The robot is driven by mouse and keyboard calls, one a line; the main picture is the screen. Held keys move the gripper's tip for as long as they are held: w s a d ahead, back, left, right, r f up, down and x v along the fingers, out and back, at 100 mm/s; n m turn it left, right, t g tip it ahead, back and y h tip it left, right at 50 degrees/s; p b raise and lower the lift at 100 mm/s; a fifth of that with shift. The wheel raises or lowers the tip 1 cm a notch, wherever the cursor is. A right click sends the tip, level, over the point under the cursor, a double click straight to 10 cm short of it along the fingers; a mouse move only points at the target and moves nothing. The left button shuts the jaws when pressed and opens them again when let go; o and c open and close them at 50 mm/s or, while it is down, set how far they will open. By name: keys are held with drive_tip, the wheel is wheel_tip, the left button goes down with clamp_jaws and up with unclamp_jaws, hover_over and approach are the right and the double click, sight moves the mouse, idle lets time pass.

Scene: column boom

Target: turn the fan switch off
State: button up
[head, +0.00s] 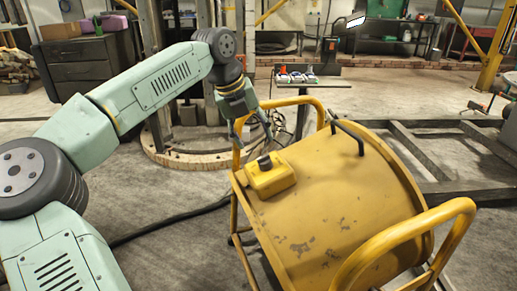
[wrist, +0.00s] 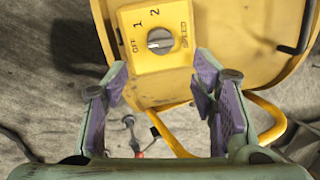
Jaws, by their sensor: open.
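The yellow fan drum (head: 335,200) stands on the floor in a yellow tube frame. A yellow switch box (head: 271,180) sits on top of the drum, with a dark knob (head: 264,161). In the wrist view the switch box (wrist: 145,72) carries the labels OFF, 1, 2 and SPEED around a round grey knob (wrist: 160,41). Which label the knob points at is hard to tell. My gripper (head: 252,128) is open and empty, above and behind the box in the head view. In the wrist view the knob lies beyond the gap between the fingers (wrist: 163,85), apart from them.
A yellow frame tube (head: 237,155) rises close to my gripper. A black handle (head: 347,135) stands on the drum. Behind are a small table with tools (head: 300,80) and a round base (head: 185,150). A dark metal frame (head: 445,150) lies at right.

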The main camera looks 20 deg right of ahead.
drive_tip(key=shift+v, duration=1.2)
